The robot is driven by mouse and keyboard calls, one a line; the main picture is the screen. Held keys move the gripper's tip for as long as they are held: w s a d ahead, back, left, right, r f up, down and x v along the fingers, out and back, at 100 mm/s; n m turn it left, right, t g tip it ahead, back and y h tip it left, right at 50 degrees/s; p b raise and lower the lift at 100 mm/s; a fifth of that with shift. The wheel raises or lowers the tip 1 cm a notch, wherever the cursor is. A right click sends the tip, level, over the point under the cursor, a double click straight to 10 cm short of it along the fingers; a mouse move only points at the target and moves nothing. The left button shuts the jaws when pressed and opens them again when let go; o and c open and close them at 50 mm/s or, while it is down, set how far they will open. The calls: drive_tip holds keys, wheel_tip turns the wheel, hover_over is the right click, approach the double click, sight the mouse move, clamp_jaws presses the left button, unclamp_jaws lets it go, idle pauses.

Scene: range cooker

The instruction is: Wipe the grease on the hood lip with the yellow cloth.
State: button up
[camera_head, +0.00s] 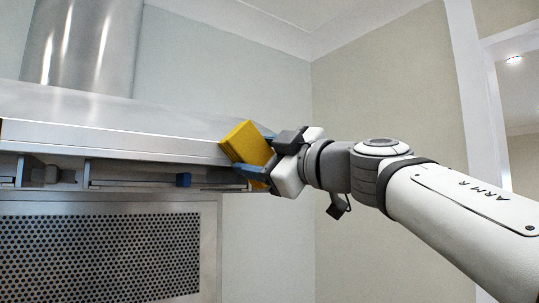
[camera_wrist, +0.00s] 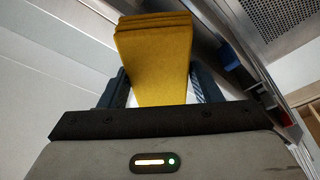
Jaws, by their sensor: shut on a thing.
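The yellow cloth (camera_head: 248,146) is a folded, layered pad, tilted at the right end of the hood lip (camera_head: 120,141). My gripper (camera_head: 268,158) is shut on the cloth. In the wrist view the cloth (camera_wrist: 155,60) sticks out between the two dark fingers of my gripper (camera_wrist: 155,88). The cloth overlaps the lip's right corner in the head view; I cannot tell whether it touches the metal. No grease shows clearly on the visible part of the lip. The face behind the cloth is hidden.
A perforated panel (camera_head: 100,255) lies below. The steel chimney (camera_head: 85,45) rises above the hood.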

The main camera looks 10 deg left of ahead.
drive_tip(key=shift+w+d, duration=0.75)
drive_tip(key=shift+w, duration=0.15)
drive_tip(key=shift+s, duration=0.1)
drive_tip(key=shift+s+d, duration=0.95)
drive_tip(key=shift+d, duration=0.2)
drive_tip(key=shift+s+d, duration=0.95)
drive_tip(key=shift+d, duration=0.15)
drive_tip(key=shift+s+d, duration=0.95)
drive_tip(key=shift+d, duration=0.2)
drive_tip(key=shift+a, duration=0.1)
drive_tip(key=shift+w+a, duration=1.1)
drive_tip(key=shift+a, duration=0.2)
drive_tip(key=shift+w+a, duration=1.1)
drive_tip(key=shift+a, duration=0.15)
